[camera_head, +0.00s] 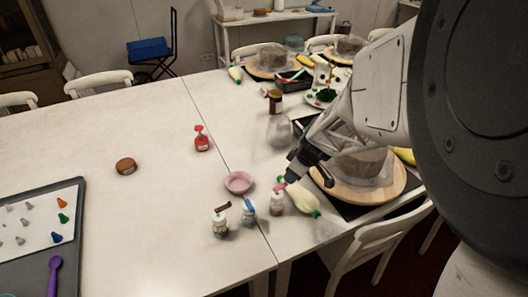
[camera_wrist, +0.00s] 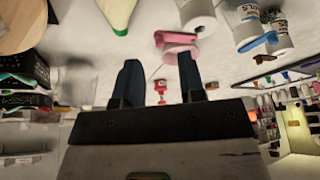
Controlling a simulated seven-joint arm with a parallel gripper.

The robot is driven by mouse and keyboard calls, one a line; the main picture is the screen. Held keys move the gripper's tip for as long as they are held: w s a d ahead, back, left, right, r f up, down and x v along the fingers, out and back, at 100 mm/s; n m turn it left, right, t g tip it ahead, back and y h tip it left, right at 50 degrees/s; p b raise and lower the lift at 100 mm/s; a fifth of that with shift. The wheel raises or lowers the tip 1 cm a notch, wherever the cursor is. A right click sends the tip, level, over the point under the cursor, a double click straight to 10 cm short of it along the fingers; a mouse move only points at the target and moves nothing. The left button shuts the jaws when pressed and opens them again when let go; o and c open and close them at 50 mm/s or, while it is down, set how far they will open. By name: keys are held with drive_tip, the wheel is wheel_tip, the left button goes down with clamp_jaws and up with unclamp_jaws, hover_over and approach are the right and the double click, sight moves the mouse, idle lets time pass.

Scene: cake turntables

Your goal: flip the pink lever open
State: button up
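A white bottle (camera_head: 277,205) with a pink lever (camera_head: 281,184) on its cap stands at the table's front edge, the rightmost of three. In the upside-down wrist view, the pink lever (camera_wrist: 174,38) sticks out left from the bottle's (camera_wrist: 198,16) cap. I cannot tell how far the lever is lifted. My gripper (camera_head: 293,182) is close beside the top of this bottle in the head view. In the wrist view my gripper (camera_wrist: 160,78) has its two fingers apart with nothing held. The lever lies beyond the fingertips; no contact shows.
Bottles with a blue lever (camera_head: 249,210) and a brownish-red lever (camera_head: 220,222) stand left of it. A pink bowl (camera_head: 238,183) sits behind them. A pale piping bag (camera_head: 302,197) and a wooden turntable (camera_head: 390,190) with a cake are to the right. The table's left middle is mostly clear.

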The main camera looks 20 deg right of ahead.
drive_tip(key=v, duration=0.4)
idle(0.4)
drive_tip(key=s+a+r+m, duration=0.3)
drive_tip(key=s+a+r, duration=0.3)
drive_tip(key=a+r, duration=0.6)
drive_tip(key=s+a+r+m+h, duration=0.1)
drive_tip(key=s+a+r, duration=0.2)
drive_tip(key=s, duration=0.2)
drive_tip(key=s+a+r+m+g+h, duration=0.1)
drive_tip(key=s+a+r+m, duration=0.1)
drive_tip(key=s+a+r, duration=0.2)
drive_tip(key=shift+s+m+h, duration=0.3)
drive_tip(key=shift+s, duration=0.95)
drive_tip(key=shift+a, duration=0.1)
drive_tip(key=shift+c, duration=0.5)
idle(0.4)
